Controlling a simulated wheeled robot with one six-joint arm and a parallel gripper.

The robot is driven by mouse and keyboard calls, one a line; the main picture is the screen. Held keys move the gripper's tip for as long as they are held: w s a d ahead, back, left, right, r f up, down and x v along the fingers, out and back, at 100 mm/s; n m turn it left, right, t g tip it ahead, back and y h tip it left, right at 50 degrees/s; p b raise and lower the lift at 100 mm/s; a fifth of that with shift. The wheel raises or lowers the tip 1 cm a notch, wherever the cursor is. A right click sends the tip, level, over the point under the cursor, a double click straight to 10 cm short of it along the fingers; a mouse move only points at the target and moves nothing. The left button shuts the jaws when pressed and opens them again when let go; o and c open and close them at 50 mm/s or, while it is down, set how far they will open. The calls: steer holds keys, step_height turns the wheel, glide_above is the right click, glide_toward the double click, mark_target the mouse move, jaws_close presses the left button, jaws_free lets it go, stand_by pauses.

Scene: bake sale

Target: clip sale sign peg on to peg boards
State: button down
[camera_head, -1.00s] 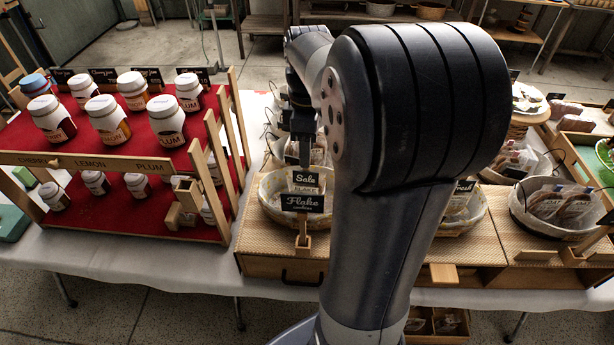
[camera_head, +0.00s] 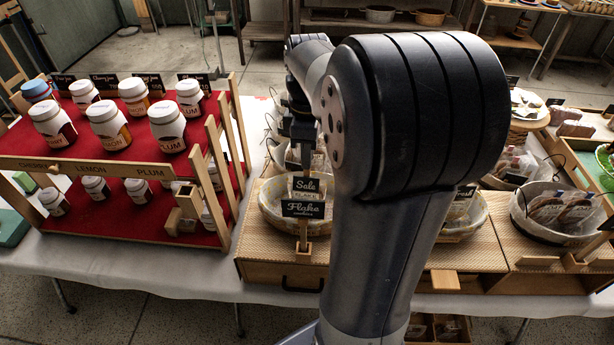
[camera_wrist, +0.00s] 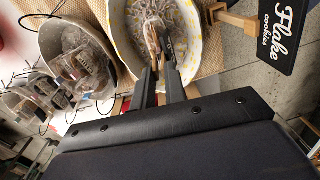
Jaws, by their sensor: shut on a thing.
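The black Sale sign (camera_head: 306,186) stands above the black Flake cookies sign (camera_head: 302,209) at the front of a wicker basket (camera_head: 271,212). My gripper (camera_head: 305,158) points down, just above the Sale sign, shut on its peg. In the wrist view, my gripper (camera_wrist: 160,75) reaches over the yellow-patterned basket (camera_wrist: 190,55), with a thin light-brown piece between its fingers. The Flake sign also shows there at the upper right (camera_wrist: 283,28), on a wooden stand. The front of the Sale sign is hidden in that view. I cannot tell whether it touches the Flake sign.
A red stepped rack (camera_head: 110,215) with several white jars (camera_head: 167,122) is close on the left; its wooden rails rise beside the basket. Another basket (camera_head: 546,229) with bagged goods stands at the right. My arm hides the middle of the table.

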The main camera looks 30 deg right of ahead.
stand_by(0.3)
step_height(320, 180, up, 6)
steer(key=p, duration=0.6)
stand_by(0.3)
steer(key=shift+r, duration=0.1)
